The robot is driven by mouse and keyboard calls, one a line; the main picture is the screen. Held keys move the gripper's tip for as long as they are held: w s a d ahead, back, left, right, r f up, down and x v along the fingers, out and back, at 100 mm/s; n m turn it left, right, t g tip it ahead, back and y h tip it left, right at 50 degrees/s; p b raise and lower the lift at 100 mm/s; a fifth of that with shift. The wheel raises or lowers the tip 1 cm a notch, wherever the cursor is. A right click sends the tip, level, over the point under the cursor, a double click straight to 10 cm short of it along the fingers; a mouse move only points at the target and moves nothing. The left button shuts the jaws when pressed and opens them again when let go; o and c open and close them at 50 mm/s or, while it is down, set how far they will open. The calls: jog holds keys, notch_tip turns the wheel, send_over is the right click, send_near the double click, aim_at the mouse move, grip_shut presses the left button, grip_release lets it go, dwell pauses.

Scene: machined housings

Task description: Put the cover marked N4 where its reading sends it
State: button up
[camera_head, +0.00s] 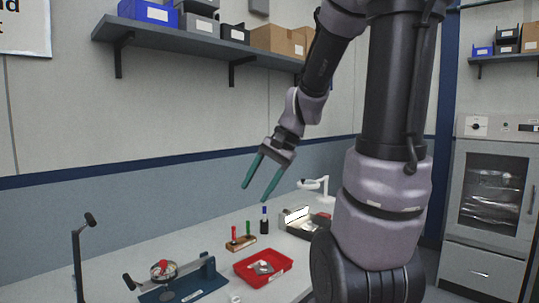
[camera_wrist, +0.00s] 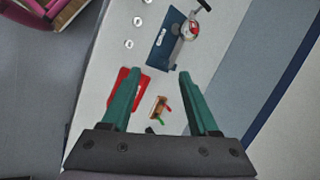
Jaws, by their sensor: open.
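My gripper (camera_head: 256,200) is open and empty, raised above the bench; its two green fingers also frame the wrist view (camera_wrist: 158,74). A blue fixture (camera_head: 205,284) stands at the bench's front, with a round metal part with red on it (camera_head: 163,270) at its left; the fixture also shows in the wrist view (camera_wrist: 160,52). A red tray (camera_head: 280,264) holds a grey metal piece (camera_head: 263,267). Small pale round parts (camera_wrist: 138,21) (camera_wrist: 129,44) lie beside the fixture in the wrist view. No N4 mark is legible, so I cannot tell which part is that cover.
A wooden block with red and green handled tools (camera_head: 241,242), a dark blue-capped bottle (camera_head: 264,222), an open box (camera_head: 300,219) and a white lamp (camera_head: 316,186) stand farther back. A shelf with bins (camera_head: 185,38) hangs above. A glass-fronted cabinet (camera_head: 492,200) stands right.

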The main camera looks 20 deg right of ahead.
jog(key=s+r+n+t+h, duration=0.3)
jog(key=s+r+n+t, duration=0.1)
jog(key=s+r, duration=0.3)
notch_tip(320, 180, up, 2)
jog(key=shift+s+r+n, duration=0.1)
jog(key=shift+s+n, duration=0.2)
